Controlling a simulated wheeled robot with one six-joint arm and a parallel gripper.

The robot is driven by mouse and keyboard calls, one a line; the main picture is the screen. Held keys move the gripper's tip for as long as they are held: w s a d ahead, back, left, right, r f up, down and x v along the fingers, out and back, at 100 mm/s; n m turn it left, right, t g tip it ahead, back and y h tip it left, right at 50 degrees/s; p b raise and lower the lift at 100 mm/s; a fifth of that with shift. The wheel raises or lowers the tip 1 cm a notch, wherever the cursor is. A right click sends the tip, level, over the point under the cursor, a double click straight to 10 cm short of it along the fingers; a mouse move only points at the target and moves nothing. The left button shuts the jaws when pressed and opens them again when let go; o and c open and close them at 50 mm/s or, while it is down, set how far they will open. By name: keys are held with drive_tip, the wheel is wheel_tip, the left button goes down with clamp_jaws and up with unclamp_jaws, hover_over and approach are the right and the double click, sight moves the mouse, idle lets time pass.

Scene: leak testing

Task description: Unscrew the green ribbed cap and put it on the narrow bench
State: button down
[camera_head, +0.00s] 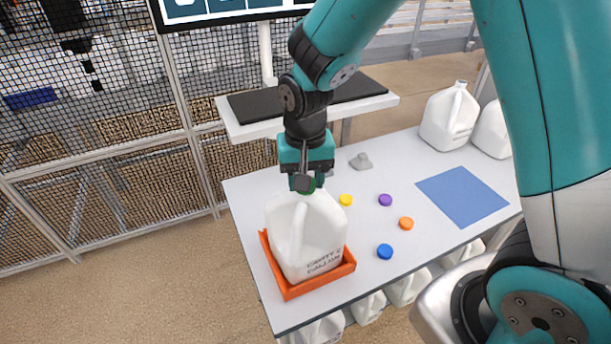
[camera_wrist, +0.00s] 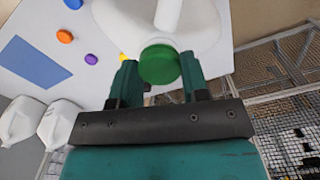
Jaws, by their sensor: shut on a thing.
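A white gallon jug (camera_head: 309,237) stands upright in a shallow orange tray (camera_head: 290,290) on the white table. The green cap (camera_head: 303,184) is at the top of the jug's neck. In the wrist view the green cap (camera_wrist: 159,65) shows between the two finger ends, with the jug (camera_wrist: 199,20) just beyond it. My gripper (camera_head: 303,180) points down over the jug and is shut on the cap. The narrow bench (camera_head: 240,128) with a dark top stands behind the table. The cap's ribs and thread are too small or hidden to make out.
Loose yellow (camera_head: 346,199), purple (camera_head: 385,199), orange (camera_head: 406,223) and blue (camera_head: 385,251) caps lie right of the jug. A blue mat (camera_head: 461,196) and white jugs (camera_head: 450,118) are farther right. A grey piece (camera_head: 361,161) lies near the table's back edge. A mesh fence (camera_head: 90,190) stands left.

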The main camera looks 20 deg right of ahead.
drive_tip(key=n, duration=0.5)
drive_tip(key=shift+r+p, duration=0.1)
drive_tip(key=shift+p, duration=0.3)
drive_tip(key=n, duration=0.4)
drive_tip(key=shift+n, duration=0.7)
drive_tip(key=shift+p, duration=0.3)
drive_tip(key=n, duration=0.4)
drive_tip(key=shift+p, duration=0.3)
drive_tip(key=n, duration=0.3)
drive_tip(key=shift+n, duration=0.4)
drive_tip(key=shift+r+p, duration=0.55)
drive_tip(key=shift+p, duration=0.1)
drive_tip(key=shift+r+p, duration=0.35)
drive_tip(key=shift+r, duration=0.05)
